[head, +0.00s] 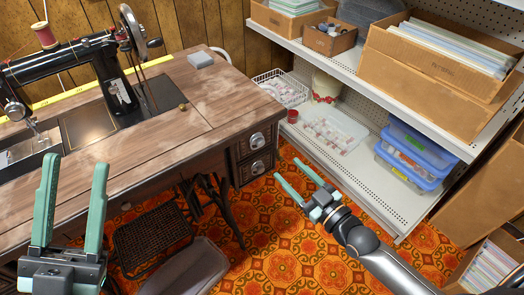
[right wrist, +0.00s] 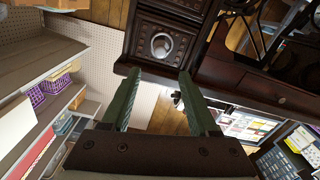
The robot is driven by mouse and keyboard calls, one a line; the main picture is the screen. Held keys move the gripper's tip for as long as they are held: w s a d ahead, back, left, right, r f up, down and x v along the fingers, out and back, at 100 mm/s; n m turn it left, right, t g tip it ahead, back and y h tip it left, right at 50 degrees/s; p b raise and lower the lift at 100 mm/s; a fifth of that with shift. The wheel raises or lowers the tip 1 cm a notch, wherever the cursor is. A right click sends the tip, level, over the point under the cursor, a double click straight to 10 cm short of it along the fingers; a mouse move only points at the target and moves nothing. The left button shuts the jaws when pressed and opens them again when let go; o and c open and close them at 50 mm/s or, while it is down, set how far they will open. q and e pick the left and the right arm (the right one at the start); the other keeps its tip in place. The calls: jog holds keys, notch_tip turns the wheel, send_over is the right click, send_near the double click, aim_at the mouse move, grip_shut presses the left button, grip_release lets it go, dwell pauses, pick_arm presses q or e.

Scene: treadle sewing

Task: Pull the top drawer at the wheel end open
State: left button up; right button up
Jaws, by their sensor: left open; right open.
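The top drawer (head: 257,141) at the wheel end is in the right end of the sewing table, with a round metal pull. It looks shut. A lower drawer (head: 259,168) with a similar pull sits beneath it. In the right wrist view, a dark carved drawer front (right wrist: 160,45) with a round pull lies just beyond my fingertips; I cannot tell for sure which drawer it is. My right gripper (head: 287,169) is open and empty, to the right of the drawers and apart from them. My left gripper (head: 75,165) is open and empty, in front of the table's left part.
The black sewing machine (head: 75,60) with its handwheel stands on the wooden tabletop (head: 150,135). A treadle (head: 150,240) and a grey seat (head: 180,270) are below. Metal shelves (head: 375,165) with boxes and blue bins stand at the right. Patterned floor lies open between.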

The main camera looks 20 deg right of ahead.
aim_at(262, 144)
pick_arm(q)
notch_tip(262, 144, down, 3)
jog(key=b, duration=0.2)
jog(key=shift+w+d+f+n+b, duration=0.1)
jog(key=shift+n+b, duration=0.3)
pick_arm(e)
jog(key=x, duration=1.1)
jog(key=shift+w+f, duration=0.1)
grip_shut()
dwell(0.4)
